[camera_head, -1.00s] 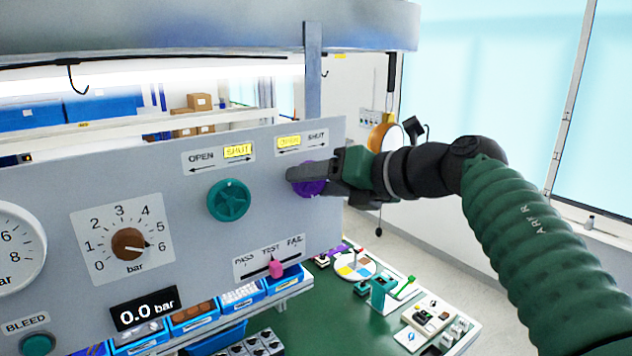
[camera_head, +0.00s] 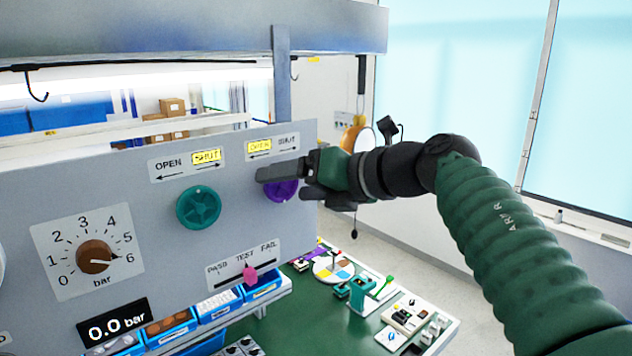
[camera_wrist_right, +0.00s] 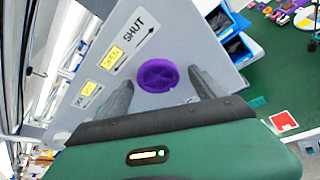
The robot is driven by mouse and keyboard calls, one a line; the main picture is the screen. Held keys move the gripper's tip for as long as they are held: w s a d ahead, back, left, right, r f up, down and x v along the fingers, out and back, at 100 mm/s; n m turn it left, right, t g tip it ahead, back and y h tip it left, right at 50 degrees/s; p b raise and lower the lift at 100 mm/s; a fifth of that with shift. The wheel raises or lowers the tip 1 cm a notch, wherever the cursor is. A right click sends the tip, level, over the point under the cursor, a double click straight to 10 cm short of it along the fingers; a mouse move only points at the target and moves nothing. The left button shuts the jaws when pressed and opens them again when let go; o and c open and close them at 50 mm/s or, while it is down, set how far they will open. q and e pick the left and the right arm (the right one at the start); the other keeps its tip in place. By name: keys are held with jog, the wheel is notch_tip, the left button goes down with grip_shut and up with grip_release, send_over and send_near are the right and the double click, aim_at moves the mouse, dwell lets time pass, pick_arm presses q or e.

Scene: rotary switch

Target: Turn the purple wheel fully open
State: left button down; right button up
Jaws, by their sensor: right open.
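The purple wheel (camera_head: 281,191) is mounted on the grey panel, below a label reading OPEN and SHUT whose OPEN side is yellow. My right gripper (camera_head: 283,184) is open at the wheel, and its upper finger hides the wheel's top in the head view. In the right wrist view the whole purple wheel (camera_wrist_right: 158,76) shows between the two spread fingers of the right gripper (camera_wrist_right: 161,82). Gaps show on both sides, and I cannot tell any contact. My left gripper is not in view.
A teal wheel (camera_head: 199,207) sits left of the purple one, its label's SHUT side yellow. A brown dial (camera_head: 94,257), a pink slider (camera_head: 250,274) and a display reading 0.0 bar (camera_head: 118,326) share the panel. Small parts stand on the green bench (camera_head: 308,326) below.

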jog(key=b+v, duration=0.3)
jog(key=v, duration=1.3)
jog(key=shift+d, duration=0.2)
jog(key=shift+a, duration=0.1)
